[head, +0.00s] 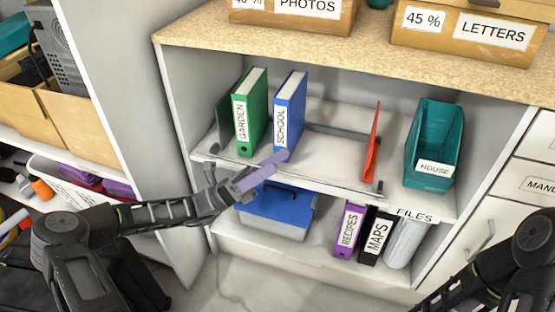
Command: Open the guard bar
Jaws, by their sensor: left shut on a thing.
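The guard bar (335,184) is a thin grey rail that runs low along the front edge of the middle shelf. Its right end is near a red divider. My left gripper (277,160) reaches in from the left, with its fingertips at the shelf front just below the blue SCHOOL binder (289,112). It is shut on the bar, and the fingers hide the part they hold. My right arm shows at the lower right, but its gripper is out of the frame.
A green GARDEN binder (250,112) stands left of the blue one. The red divider (372,145) and a teal HOUSE bin (433,145) are at the right. A blue-lidded box (277,211) and RECIPES (348,232) and MAPS (376,238) binders are below. The shelf's middle is clear.

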